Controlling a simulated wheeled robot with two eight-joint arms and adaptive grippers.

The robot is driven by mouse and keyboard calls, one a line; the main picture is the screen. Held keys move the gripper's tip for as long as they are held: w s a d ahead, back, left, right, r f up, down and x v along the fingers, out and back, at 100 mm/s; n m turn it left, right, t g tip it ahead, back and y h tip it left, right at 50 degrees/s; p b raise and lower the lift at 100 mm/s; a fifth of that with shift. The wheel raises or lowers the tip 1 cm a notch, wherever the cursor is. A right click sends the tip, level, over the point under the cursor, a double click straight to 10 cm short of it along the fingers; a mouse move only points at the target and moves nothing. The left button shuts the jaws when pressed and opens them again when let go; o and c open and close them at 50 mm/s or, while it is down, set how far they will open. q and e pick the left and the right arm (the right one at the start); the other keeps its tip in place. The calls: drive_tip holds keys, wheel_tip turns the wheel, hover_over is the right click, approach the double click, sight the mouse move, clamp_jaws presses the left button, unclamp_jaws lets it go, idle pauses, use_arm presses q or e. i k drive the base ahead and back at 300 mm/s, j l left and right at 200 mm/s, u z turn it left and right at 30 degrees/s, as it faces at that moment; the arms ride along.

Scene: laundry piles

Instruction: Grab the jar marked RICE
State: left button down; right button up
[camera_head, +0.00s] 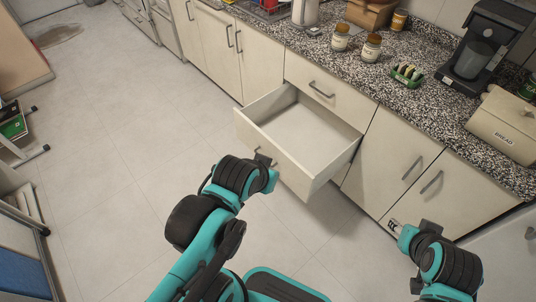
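Two glass jars with brown lids, a left one (340,38) and a right one (371,48), stand upright on the speckled counter. Their labels are too small to read, so I cannot tell which is marked RICE. My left gripper (263,160) is low at the front of the open drawer, by its handle; its fingers are mostly hidden and I cannot tell whether it grips. My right gripper (394,227) is in front of the lower cupboard doors, well below the counter, with no object visible in it; its finger gap is unclear.
The open, empty drawer (305,130) juts out below the counter (400,90). A small green rack (407,74), a coffee maker (482,50), a bread box (505,125) and an orange-brown canister (399,20) stand on the counter.

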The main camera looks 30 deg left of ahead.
sight(372, 46)
drive_tip(key=i+l, duration=0.15)
drive_tip(key=i, duration=0.3)
drive_tip(key=i+l, duration=0.2)
drive_tip(key=i, duration=0.2)
drive_tip(key=i+l+z, duration=0.1)
drive_tip(key=i, duration=0.35)
